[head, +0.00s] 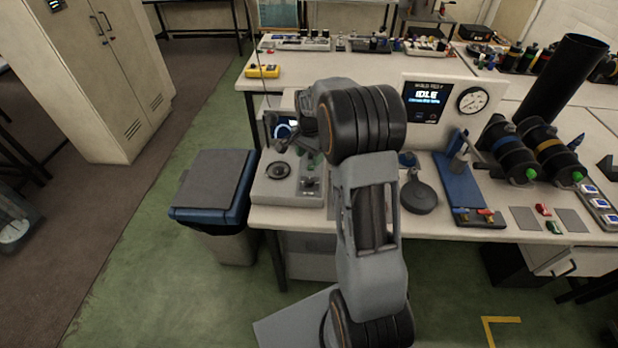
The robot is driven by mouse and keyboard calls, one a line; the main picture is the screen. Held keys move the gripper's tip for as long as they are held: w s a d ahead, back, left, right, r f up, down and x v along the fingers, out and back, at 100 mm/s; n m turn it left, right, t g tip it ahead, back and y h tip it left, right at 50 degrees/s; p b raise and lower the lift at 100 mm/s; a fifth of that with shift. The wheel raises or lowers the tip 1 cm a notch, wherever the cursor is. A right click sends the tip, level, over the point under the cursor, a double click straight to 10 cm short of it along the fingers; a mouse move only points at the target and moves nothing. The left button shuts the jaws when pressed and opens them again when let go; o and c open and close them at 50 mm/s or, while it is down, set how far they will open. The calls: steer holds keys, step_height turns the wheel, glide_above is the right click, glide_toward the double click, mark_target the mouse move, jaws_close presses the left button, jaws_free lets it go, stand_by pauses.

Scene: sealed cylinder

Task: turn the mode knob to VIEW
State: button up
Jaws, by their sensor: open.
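A grey control box (290,195) stands at the left front of the bench. A round dark knob (278,170) sits on its sloped top; it may be the mode knob, but its markings and the word VIEW are too small to read. My gripper (284,147) is above the back of this box, just behind the round knob and apart from it. It is open, with nothing visible between its fingers. My arm comes from the lower middle and hides part of the box's right side. Small switches (310,185) sit right of the knob.
A display panel (428,102) reading IDLE, with a gauge (472,100), stands behind my arm. A blue stand (460,188), dark cylinders (510,150) and a tall black tube (565,80) are to the right. A blue-rimmed bin (215,190) stands left of the bench.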

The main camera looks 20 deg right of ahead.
mark_target(309, 179)
step_height(309, 179, down, 11)
steer(key=shift+f+p, duration=0.1)
steer(key=shift+p, duration=0.55)
steer(key=c, duration=0.9)
